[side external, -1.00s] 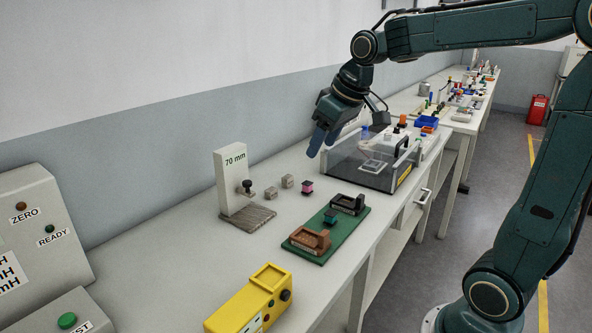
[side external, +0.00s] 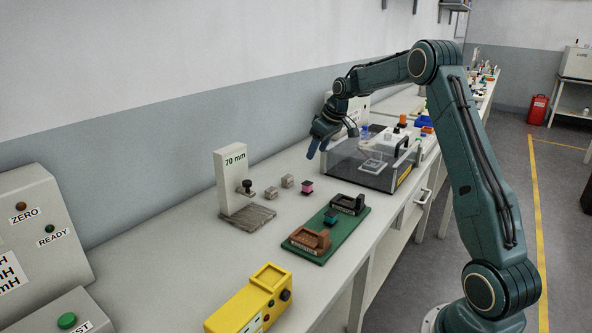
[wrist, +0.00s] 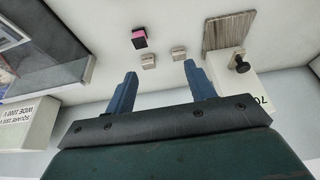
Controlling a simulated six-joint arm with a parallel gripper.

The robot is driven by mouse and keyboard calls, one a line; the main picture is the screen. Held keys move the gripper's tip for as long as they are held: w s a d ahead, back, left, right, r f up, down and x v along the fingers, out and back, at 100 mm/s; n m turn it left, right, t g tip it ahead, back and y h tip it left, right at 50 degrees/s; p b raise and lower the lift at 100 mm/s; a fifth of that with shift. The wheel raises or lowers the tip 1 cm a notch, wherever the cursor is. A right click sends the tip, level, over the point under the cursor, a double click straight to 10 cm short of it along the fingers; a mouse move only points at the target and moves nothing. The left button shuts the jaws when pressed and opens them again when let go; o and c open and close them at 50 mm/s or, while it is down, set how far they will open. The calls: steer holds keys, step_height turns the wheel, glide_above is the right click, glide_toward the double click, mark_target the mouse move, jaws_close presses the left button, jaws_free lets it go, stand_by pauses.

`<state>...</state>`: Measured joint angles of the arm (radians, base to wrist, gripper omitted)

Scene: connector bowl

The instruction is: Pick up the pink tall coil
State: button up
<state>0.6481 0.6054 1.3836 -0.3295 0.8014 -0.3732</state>
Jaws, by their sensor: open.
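The pink coil (side external: 307,188) is a small pink block with dark ends, standing on the white bench near its middle. In the wrist view the pink coil (wrist: 139,37) lies beyond my fingertips, left of centre. My gripper (side external: 317,147) is above the bench, behind and above the coil, fingers pointing down. It is open and empty, with its two blue fingers apart in the wrist view (wrist: 160,70). Nothing is between the fingers.
Two small grey blocks (side external: 287,181) (side external: 270,193) sit left of the coil. A white 70 mm post (side external: 231,180) stands farther left. A green board (side external: 326,247) with brown and black holders lies in front. A clear-sided box (side external: 362,165) stands to the right.

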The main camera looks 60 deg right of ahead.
glide_toward(311, 184)
steer(key=shift+x, duration=2.85)
steer(key=shift+f, duration=0.1)
steer(key=shift+x, duration=2.5)
steer(key=c, duration=1.1)
steer(key=shift+o, duration=0.2)
